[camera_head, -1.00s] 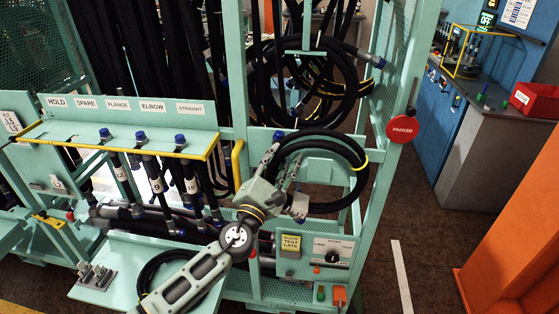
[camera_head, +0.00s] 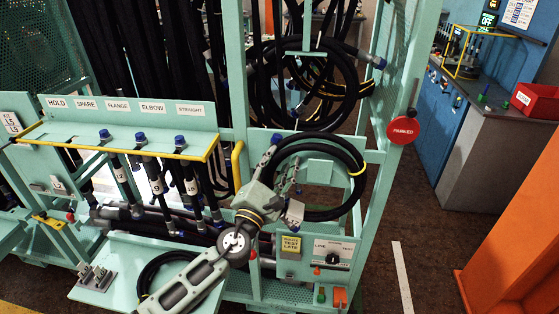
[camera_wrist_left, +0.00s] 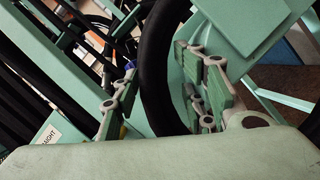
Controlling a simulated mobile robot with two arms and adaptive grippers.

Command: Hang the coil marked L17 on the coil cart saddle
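A black hose coil (camera_head: 345,207) with a yellow band and blue end cap hangs upright from my left gripper (camera_head: 284,180) at the cart's front. A white tag (camera_head: 294,212) beside the fingers seems to read 17; its first letter is unclear. In the left wrist view the hose (camera_wrist_left: 158,70) runs between the fingers (camera_wrist_left: 160,97). A mint-green bracket (camera_head: 320,168), possibly the saddle, shows through the coil's opening; I cannot tell if the coil touches it. It may be the mint block in the wrist view (camera_wrist_left: 240,22). My right gripper is out of view.
More coils (camera_head: 312,92) hang higher on the rack. A yellow-edged shelf (camera_head: 110,145) with capped hoses stands left. A red PARKED disc (camera_head: 402,130) is on the right post. A test panel (camera_head: 330,257) lies below the coil.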

